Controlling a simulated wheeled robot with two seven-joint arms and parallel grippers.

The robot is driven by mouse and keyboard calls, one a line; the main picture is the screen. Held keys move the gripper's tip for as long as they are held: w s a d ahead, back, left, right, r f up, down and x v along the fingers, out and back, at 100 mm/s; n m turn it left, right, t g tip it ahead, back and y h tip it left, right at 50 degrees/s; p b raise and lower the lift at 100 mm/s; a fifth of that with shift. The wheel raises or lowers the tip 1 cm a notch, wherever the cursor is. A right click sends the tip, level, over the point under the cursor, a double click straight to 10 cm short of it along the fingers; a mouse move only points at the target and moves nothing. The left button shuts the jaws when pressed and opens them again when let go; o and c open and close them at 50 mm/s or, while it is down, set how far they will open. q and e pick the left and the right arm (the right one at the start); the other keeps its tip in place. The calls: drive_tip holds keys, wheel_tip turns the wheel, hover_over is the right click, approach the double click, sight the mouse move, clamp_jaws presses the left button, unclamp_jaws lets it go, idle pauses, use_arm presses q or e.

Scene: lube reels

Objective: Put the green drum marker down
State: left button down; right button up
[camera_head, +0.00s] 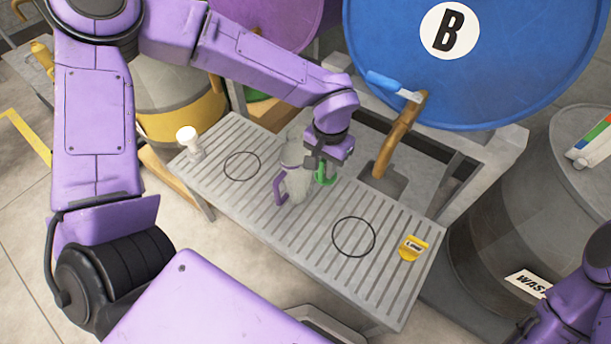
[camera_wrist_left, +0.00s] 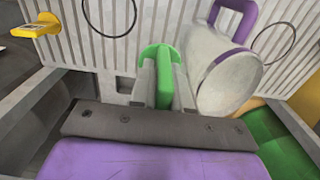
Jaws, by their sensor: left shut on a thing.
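The green drum marker (camera_head: 325,174) is between the fingers of my left gripper (camera_head: 318,166), at the back middle of the grey slatted tray. In the left wrist view the marker (camera_wrist_left: 157,80) stands between the two grey fingertips (camera_wrist_left: 160,85), with its rounded green top edge showing beyond them. My left gripper is shut on it. Whether the marker touches the slats is hard to tell. A grey jug with a purple handle (camera_head: 281,187) is just left of the gripper; it also shows in the left wrist view (camera_wrist_left: 228,80). My right gripper is out of view.
The slatted tray (camera_head: 310,235) has two black rings (camera_head: 354,237) with clear insides. A yellow marker (camera_head: 413,248) is at its right end and a white-topped item (camera_head: 188,141) at its left. Blue drum B (camera_head: 500,60) with a brown spout (camera_head: 400,135) stands behind.

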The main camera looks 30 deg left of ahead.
use_arm(q)
drive_tip(key=f+b, duration=0.1)
drive_tip(key=f, duration=0.3)
drive_tip(key=f+b, duration=0.2)
drive_tip(key=f, duration=0.3)
drive_tip(key=f+b, duration=0.1)
drive_tip(key=f, duration=0.3)
drive_tip(key=shift+s+a+f, duration=0.2)
drive_tip(key=shift+s+f, duration=0.05)
wheel_tip(320, 180, down, 4)
drive_tip(key=shift+f+b, duration=0.1)
drive_tip(key=shift+b, duration=0.8)
drive_tip(key=c, duration=1.1)
unclamp_jaws()
